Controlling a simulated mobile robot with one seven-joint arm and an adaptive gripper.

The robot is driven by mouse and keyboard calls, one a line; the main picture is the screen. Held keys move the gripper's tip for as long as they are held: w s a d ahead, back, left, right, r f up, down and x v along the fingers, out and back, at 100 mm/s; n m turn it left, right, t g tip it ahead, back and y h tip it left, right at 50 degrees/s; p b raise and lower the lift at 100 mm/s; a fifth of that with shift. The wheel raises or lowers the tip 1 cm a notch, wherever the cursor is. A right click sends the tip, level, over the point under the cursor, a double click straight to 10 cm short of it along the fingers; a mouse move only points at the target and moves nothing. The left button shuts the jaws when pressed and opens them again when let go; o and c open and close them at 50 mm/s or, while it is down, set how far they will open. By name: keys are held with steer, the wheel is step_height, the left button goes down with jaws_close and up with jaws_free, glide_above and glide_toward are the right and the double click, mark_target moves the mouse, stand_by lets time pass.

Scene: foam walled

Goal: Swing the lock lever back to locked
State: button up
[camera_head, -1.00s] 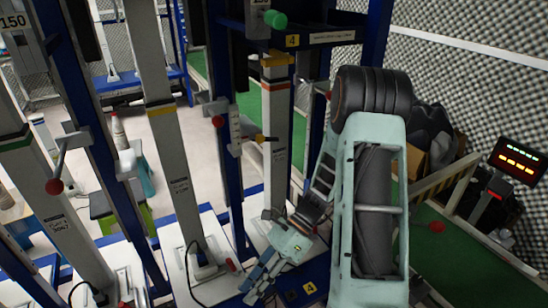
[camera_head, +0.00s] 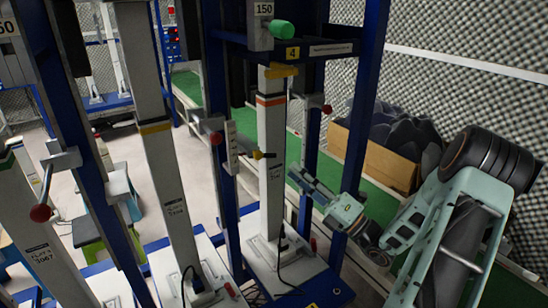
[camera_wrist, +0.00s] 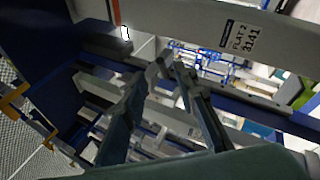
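Several levers with red knobs show in the head view: one on the left post (camera_head: 40,213), one on the middle blue upright (camera_head: 216,138) and one at the right (camera_head: 327,109). I cannot tell which is the lock lever. My gripper (camera_head: 294,173) is low, right of the middle grey post (camera_head: 270,150) and apart from the knobs. In the wrist view its fingers (camera_wrist: 166,68) are apart with a gap between the tips, holding nothing. No red knob is clear in the wrist view.
Blue uprights (camera_head: 360,100) and grey posts stand close around my gripper. A green cylinder (camera_head: 281,29) sticks out above. A cardboard box of dark foam (camera_head: 385,160) stands behind on the green floor. A labelled post (camera_wrist: 205,28) crosses the wrist view's top.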

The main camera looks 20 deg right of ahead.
mark_target(274, 156)
steer(key=b+x, duration=0.1)
steer(key=x, duration=0.7)
steer(key=shift+w+a+r, duration=0.1)
steer(key=shift+w+a, duration=0.1)
jaws_close()
